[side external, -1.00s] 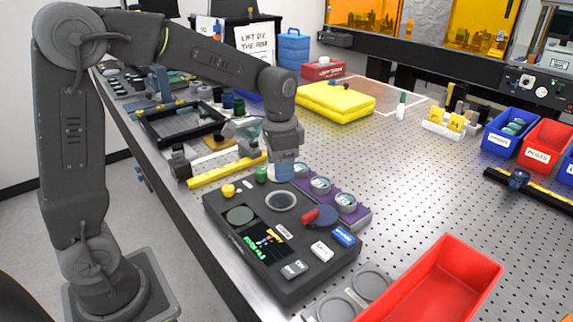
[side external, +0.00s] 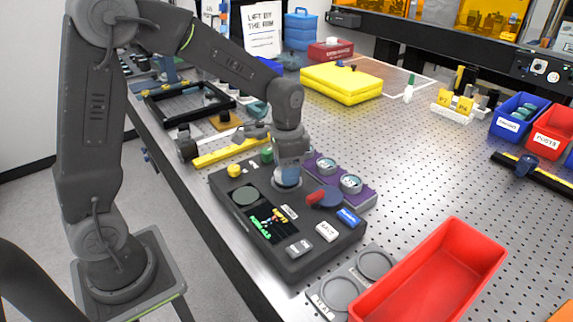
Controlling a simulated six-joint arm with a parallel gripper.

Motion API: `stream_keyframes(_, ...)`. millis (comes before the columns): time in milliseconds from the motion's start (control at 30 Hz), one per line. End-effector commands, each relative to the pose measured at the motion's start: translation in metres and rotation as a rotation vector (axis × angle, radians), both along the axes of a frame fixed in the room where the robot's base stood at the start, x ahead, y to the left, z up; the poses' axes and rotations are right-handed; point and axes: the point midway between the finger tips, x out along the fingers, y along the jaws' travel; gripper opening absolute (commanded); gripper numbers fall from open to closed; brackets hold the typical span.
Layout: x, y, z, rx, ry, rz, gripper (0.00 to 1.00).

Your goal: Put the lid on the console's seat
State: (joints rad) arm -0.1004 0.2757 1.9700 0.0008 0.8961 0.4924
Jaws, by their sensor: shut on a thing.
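The seat's grey rim shows only partly around the gripper.
Knobs, a red-handled dial (side external: 325,197) and labelled buttons stand on the console. A purple rack (side external: 366,197) with round pieces is just behind. A red bin (side external: 437,275) and a grey tray (side external: 331,290) with round recesses lie in front. A yellow bar (side external: 225,153) lies at left.

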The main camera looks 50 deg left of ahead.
Motion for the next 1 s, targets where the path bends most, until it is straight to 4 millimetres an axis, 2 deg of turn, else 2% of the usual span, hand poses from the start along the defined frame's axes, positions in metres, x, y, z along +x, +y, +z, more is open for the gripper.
stream_keyframes(867, 0.0, 0.0, -0.012, 0.0, 0.0, 0.0, 0.36)
stream_keyframes(900, 0.0, 0.0, -0.012, 0.0, 0.0, 0.0, 0.61)
stream_keyframes(1000, 0.0, 0.0, -0.012, 0.0, 0.0, 0.0, 0.71)
